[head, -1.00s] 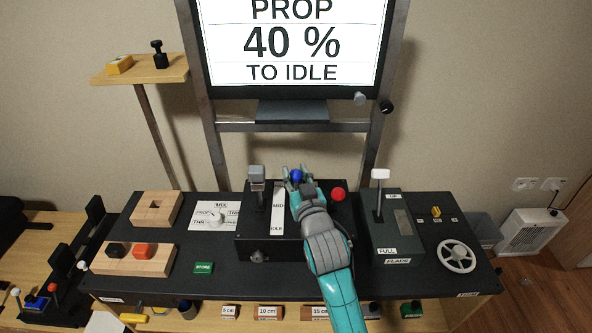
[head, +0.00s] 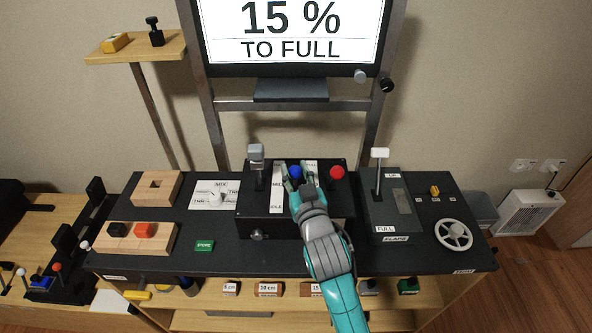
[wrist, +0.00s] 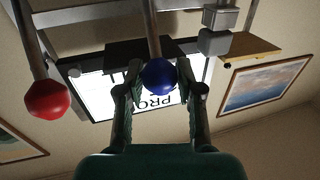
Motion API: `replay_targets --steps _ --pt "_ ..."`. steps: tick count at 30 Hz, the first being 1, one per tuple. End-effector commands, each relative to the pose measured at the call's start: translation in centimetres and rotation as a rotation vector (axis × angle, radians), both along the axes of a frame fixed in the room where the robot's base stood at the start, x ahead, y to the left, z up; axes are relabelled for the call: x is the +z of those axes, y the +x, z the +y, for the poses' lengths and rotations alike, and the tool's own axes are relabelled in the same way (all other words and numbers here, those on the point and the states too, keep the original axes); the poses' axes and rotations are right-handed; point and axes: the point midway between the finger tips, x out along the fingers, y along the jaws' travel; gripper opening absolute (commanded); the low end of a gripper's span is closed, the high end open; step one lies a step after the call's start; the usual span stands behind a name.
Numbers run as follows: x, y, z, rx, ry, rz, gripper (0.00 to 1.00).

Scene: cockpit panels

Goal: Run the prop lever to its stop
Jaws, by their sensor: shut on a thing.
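The prop lever's blue knob (head: 296,172) stands on the black throttle box (head: 262,222) in the middle of the console. My gripper (head: 297,181) is shut on the blue knob, with a finger on either side of it. In the wrist view the blue knob (wrist: 158,77) sits between the two fingertips. The box carries a white scale plate (head: 277,190) with MID and IDLE marks. The screen (head: 290,35) reads 15 % TO FULL; its top line is cut off.
A red knob (head: 337,172) stands close to the right of my gripper, and a grey-handled lever (head: 256,153) to the left. The flaps lever (head: 379,154) and a handwheel (head: 453,234) are further right. A green store button (head: 204,245) lies front left.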

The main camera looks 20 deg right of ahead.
Motion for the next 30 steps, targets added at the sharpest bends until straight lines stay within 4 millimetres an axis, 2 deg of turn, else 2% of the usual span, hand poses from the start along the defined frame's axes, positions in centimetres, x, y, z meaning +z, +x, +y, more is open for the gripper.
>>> replay_targets --steps 1,4,5,7,8,20,23,30 --pt "-0.7 0.0 0.2 0.004 0.005 0.015 0.0" --pt "-0.7 0.0 0.2 0.004 0.005 0.016 0.0" --pt "-0.7 0.0 0.2 0.005 0.005 0.016 0.38" --pt "-0.7 0.1 0.2 0.004 0.005 0.016 0.56" --pt "-0.6 0.1 0.2 0.004 0.004 0.015 0.59" --pt "-0.3 -0.5 0.1 0.002 0.001 0.006 0.59" --pt "-0.4 -1.6 0.2 0.002 0.0 0.008 0.59" --pt "-0.4 -5.8 0.4 0.003 0.001 0.01 0.59"
